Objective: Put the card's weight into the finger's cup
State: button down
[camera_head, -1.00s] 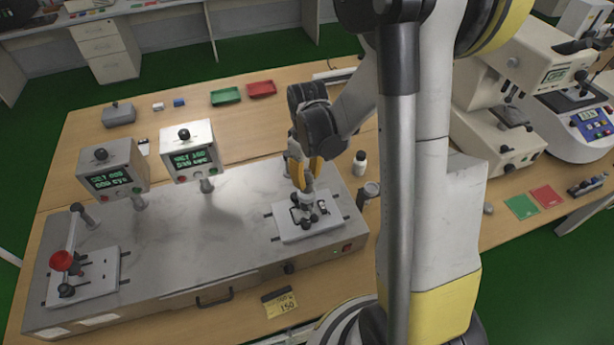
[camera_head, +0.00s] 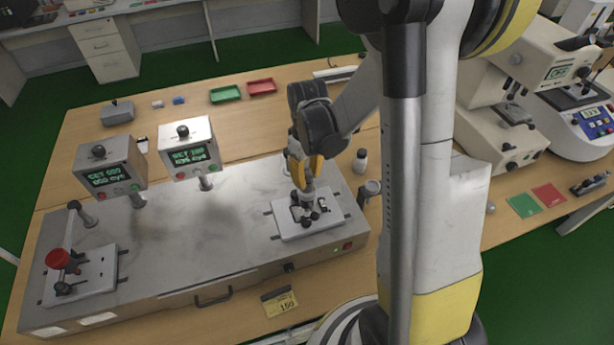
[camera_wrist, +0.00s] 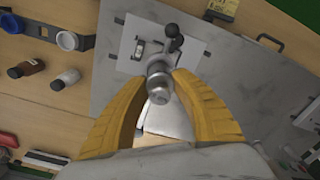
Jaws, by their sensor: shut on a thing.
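The yellow card (camera_head: 280,302) reads 150 and lies on the table in front of the long grey machine; its edge shows in the wrist view (camera_wrist: 222,8). My gripper (camera_head: 305,178) is over the machine's right-hand plate (camera_head: 325,216). In the wrist view its yellow fingers (camera_wrist: 164,90) are shut on a small metal cylinder (camera_wrist: 158,88), apparently the weight. The cylinder lines up with the finger mechanism (camera_wrist: 160,66), which has a black knob (camera_wrist: 172,30). The finger's cup is hidden behind the cylinder, so I cannot tell whether they touch.
At the machine's left end stands another finger with a red cup (camera_head: 58,258). Green and red trays (camera_head: 262,87) lie farther back.

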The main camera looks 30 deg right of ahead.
aim_at(307, 170)
jog(key=shift+f, duration=0.15)
jog(key=shift+f+b, duration=0.45)
jog(key=shift+b, duration=0.15)
jog(key=shift+f+b, duration=0.25)
jog(key=shift+b, duration=0.1)
dwell(0.6)
jog(key=shift+c, duration=2.1)
grip_release()
jog(key=shift+r, duration=0.2)
jog(key=shift+r+p, duration=2.4)
jog(key=shift+r, duration=1)
